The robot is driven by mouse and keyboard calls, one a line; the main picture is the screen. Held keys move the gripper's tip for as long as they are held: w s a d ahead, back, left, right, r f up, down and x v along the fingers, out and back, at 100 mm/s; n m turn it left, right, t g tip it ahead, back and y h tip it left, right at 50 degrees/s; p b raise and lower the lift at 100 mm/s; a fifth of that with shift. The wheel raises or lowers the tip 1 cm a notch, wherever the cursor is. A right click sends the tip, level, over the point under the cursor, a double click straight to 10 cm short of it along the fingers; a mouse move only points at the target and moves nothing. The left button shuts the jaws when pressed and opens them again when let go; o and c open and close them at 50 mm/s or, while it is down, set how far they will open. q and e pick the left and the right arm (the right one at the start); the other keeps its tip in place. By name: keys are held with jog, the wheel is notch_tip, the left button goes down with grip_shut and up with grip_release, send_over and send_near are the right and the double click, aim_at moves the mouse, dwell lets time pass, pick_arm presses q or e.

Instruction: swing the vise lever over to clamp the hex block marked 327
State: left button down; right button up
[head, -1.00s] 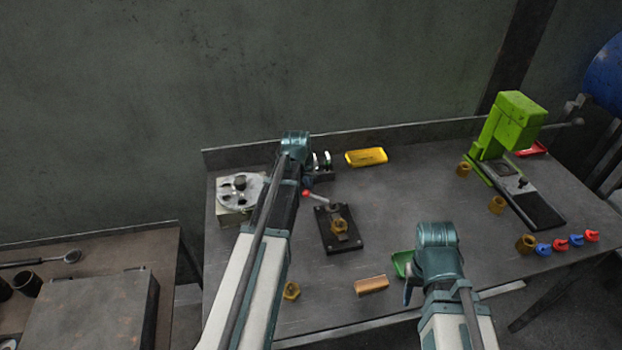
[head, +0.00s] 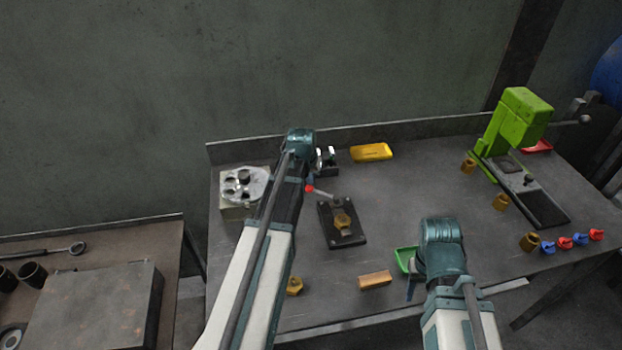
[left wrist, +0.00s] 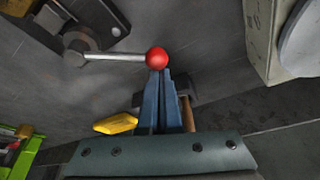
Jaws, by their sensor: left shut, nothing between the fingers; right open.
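The vise (head: 333,240) is a dark block on the bench, with a brass hex block (head: 343,220) seated on it; its marking is too small to read. The vise lever (head: 324,194) is a grey rod that points up-left to a red ball (head: 309,188). In the left wrist view the lever (left wrist: 115,57) runs from its pivot at the left to the red ball (left wrist: 157,57). My left gripper (left wrist: 161,74) is shut and empty, its tips right at the ball; contact cannot be told. The arm hides it in the head view. My right gripper (head: 410,290) is open beside the green tray (head: 403,260).
A loose hex block (head: 294,286) and a copper-coloured block (head: 375,279) lie near the front edge.

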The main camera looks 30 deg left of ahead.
pick_arm(q)
jog(key=s+n, duration=0.2)
jog(key=s+n+y, duration=0.1)
jog(key=n, duration=0.1)
jog(key=shift+s+d+g, duration=0.2)
jog(key=shift+s+g, duration=0.1)
jog(key=shift+s, duration=0.1)
jog(key=s+n, duration=0.1)
jog(key=n, duration=0.1)
jog(key=s+d+n+y, duration=0.1)
jog(key=shift+s+n+g, duration=0.35)
jog(key=shift+n+g, duration=0.05)
jog(key=s+d+n, duration=0.1)
jog(key=n, duration=0.1)
jog(key=s+d+n+g+y, duration=0.1)
jog(key=n, duration=0.1)
jog(key=shift+s+d, duration=0.25)
jog(key=shift+s, duration=0.05)
jog(key=shift+s+d, duration=0.45)
jog(key=shift+d, duration=0.15)
jog(key=shift+s+d, duration=0.2)
jog(key=shift+d, duration=0.35)
